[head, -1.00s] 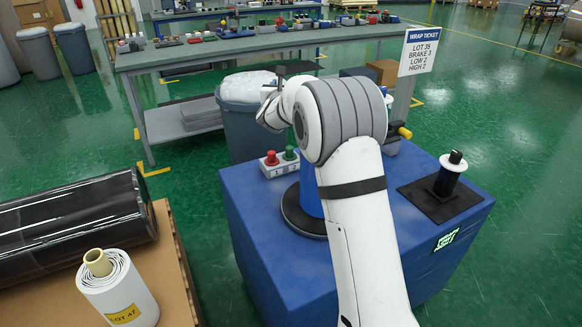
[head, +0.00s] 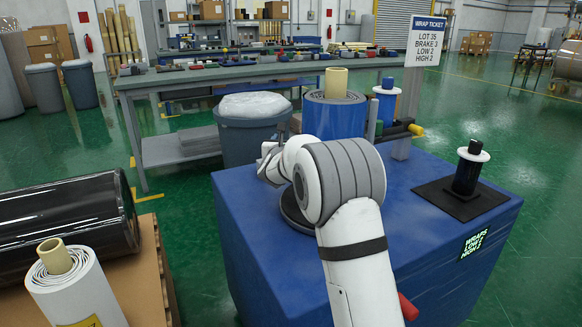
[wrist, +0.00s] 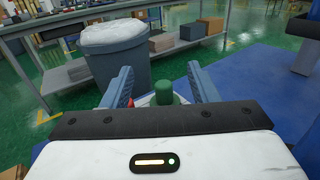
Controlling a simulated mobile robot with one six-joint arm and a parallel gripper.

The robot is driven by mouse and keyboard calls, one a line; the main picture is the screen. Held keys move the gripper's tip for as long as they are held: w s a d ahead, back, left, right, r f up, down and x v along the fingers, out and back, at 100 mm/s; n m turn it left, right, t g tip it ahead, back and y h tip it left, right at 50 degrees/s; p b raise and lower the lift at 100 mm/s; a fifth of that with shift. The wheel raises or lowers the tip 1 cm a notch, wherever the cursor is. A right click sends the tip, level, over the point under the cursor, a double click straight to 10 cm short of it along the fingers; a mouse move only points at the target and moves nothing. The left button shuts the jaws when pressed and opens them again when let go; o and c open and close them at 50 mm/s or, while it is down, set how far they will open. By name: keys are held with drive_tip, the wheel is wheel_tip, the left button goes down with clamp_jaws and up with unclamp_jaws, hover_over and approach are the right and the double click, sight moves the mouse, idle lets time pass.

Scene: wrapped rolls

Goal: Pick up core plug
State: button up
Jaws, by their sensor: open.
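My gripper (wrist: 160,68) is open in the wrist view, with its two blue-grey fingers apart. A green button (wrist: 164,92) shows between the fingers, and a bit of red shows by the left finger. In the head view my gripper (head: 268,160) is partly hidden by my white arm, over the left edge of the blue machine top. A black plug-like piece with a white flange (head: 473,154) stands upright on a black pad at the right, apart from my gripper. A similar blue piece with a white flange (head: 387,91) stands farther back. Which one is the core plug I cannot tell.
A blue roll with a tan core (head: 334,112) stands on the blue machine (head: 290,270) behind my arm. A workbench (head: 240,72) crosses behind.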

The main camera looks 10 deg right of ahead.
wheel_tip(320, 180, down, 7)
drive_tip(key=shift+f+b, duration=0.2)
drive_tip(key=shift+b, duration=0.9)
drive_tip(key=shift+w+d+f, duration=0.2)
drive_tip(key=shift+w+d, duration=0.05)
drive_tip(key=shift+w, duration=0.5)
drive_tip(key=shift+b+x, duration=0.4)
drive_tip(key=shift+x, duration=2.6)
drive_tip(key=c, duration=1)
